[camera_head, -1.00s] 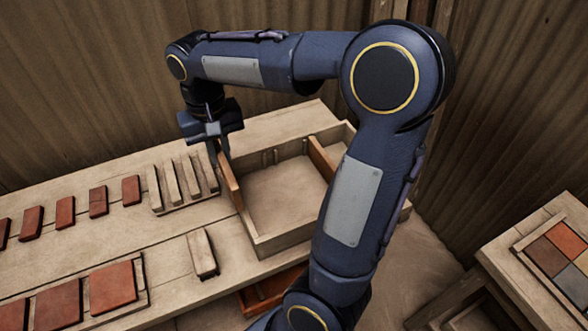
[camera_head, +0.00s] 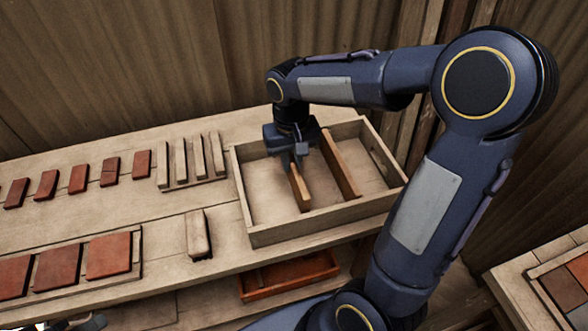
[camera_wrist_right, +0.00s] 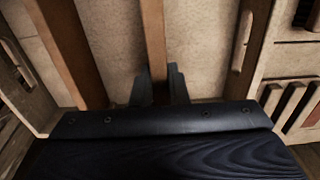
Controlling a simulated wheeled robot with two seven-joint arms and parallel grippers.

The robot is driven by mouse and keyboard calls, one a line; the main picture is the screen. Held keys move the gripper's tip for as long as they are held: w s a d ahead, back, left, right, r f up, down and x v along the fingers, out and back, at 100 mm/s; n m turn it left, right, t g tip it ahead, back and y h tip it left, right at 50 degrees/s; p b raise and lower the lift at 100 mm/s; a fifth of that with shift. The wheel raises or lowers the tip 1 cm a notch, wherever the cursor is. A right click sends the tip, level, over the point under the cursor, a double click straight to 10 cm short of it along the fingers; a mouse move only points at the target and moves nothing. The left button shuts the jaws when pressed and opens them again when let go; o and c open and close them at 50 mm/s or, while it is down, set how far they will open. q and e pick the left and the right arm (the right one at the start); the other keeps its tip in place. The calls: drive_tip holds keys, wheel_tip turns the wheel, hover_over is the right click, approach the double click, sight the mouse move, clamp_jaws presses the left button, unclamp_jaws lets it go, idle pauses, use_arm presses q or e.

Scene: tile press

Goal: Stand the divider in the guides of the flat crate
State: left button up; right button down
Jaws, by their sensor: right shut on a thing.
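The flat crate (camera_head: 272,237) is a shallow pale wooden box on the bench. My right gripper (camera_head: 299,160) is over its middle, shut on a thin brown wooden divider (camera_head: 301,192). The divider is upright and runs from front to back inside the crate's outline. I cannot tell whether its lower edge touches the floor. In the right wrist view, the held divider (camera_wrist_right: 153,38) runs up between the fingers (camera_wrist_right: 157,88). A second brown divider (camera_head: 341,168) stands to its right, apart from it. The guides are not clearly visible; my gripper covers part of the back wall.
A slatted rack (camera_head: 192,182) and a row of red tiles (camera_head: 78,179) lie left of the crate. A pale block (camera_head: 197,233) lies in front of the rack. A red tray (camera_head: 290,276) is below the bench front. The crate's left part is empty.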

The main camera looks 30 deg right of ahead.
drive_tip(key=shift+f, duration=1.8)
drive_tip(key=shift+f, duration=0.25)
drive_tip(key=c, duration=1.4)
unclamp_jaws()
drive_tip(key=shift+r, duration=0.1)
